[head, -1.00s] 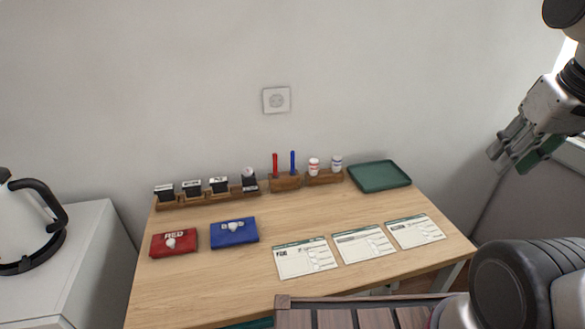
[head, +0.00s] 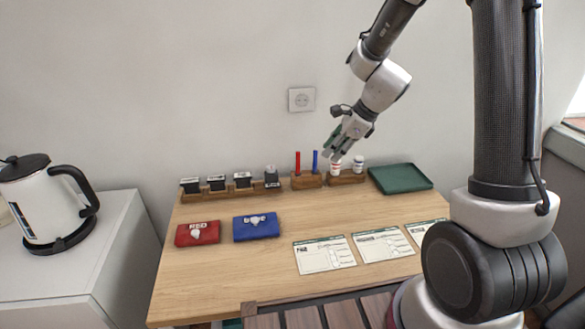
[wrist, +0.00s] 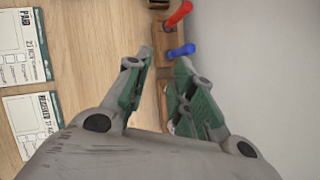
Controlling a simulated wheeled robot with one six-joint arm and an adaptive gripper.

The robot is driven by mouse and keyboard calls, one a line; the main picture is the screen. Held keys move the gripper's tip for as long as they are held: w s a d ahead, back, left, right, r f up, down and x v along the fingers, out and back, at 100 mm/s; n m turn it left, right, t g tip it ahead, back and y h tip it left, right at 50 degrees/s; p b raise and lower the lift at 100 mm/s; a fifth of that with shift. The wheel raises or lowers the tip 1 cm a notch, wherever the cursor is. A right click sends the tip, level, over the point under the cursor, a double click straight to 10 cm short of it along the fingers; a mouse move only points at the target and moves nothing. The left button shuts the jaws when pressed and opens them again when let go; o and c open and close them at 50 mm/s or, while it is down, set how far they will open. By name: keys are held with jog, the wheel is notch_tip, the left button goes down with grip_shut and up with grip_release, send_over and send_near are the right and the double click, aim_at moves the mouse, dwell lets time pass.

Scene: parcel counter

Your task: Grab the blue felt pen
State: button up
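The blue felt pen (head: 315,160) stands upright in a wooden holder (head: 306,181) at the back of the table, just right of the red felt pen (head: 298,162). In the wrist view the blue pen (wrist: 181,51) shows beyond my fingertips, with the red pen (wrist: 180,14) past it. My gripper (head: 334,153) is open and empty, a little right of the blue pen and above the white bottles. In the wrist view its two green-padded fingers (wrist: 163,62) stand apart, with nothing between the tips.
Two white bottles, one at the right (head: 358,164), stand in a wooden rack beside the pens. A row of stamps (head: 217,183) is to the left. A green tray (head: 400,179) lies right. Red (head: 198,234) and blue (head: 256,227) pads and forms (head: 324,255) lie in front. The wall is close behind.

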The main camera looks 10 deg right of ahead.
aim_at(315, 156)
jog(key=w+a+f+m, duration=0.1)
jog(key=w, duration=0.1)
jog(key=w+a+f+m, duration=0.1)
jog(key=w+f+m, duration=0.1)
jog(key=w+a+f+m+t, duration=0.1)
jog(key=w+a+f+m, duration=0.1)
jog(key=shift+f, duration=0.15)
jog(key=shift+s, duration=0.1)
jog(key=c, duration=0.5)
